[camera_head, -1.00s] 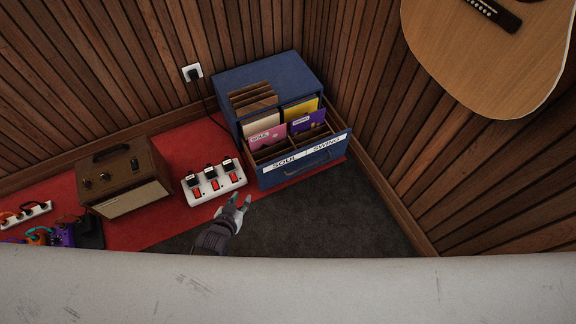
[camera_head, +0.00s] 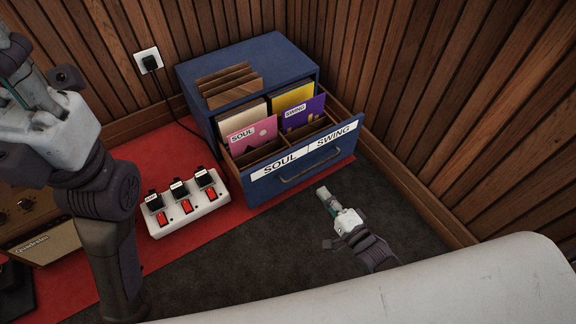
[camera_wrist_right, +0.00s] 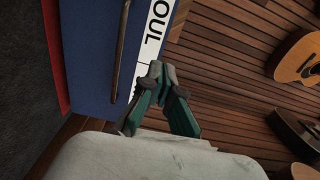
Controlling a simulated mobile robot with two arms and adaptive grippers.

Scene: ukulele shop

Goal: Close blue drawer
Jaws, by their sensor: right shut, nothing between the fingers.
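The blue drawer (camera_head: 306,166) is pulled out of its blue cabinet (camera_head: 262,62). Its front carries a white SOUL / SWING label and a dark bar handle (camera_head: 303,172), and record sleeves and wooden dividers stand inside. My right gripper (camera_head: 324,194) is shut and empty, in front of the drawer front and below the handle in the head view, apart from it as far as I can see. In the right wrist view the shut fingertips (camera_wrist_right: 157,68) overlap the label by the drawer front (camera_wrist_right: 95,60). My left arm stands at the left of the head view; its fingertips are not clearly visible.
A white power strip (camera_head: 187,205) with black plugs and red switches lies on the red mat (camera_head: 255,212), left of the drawer. A brown amplifier (camera_head: 45,243) is partly hidden by my left arm. Wooden slat walls meet behind the cabinet. Dark carpet (camera_head: 290,250) is clear before the drawer.

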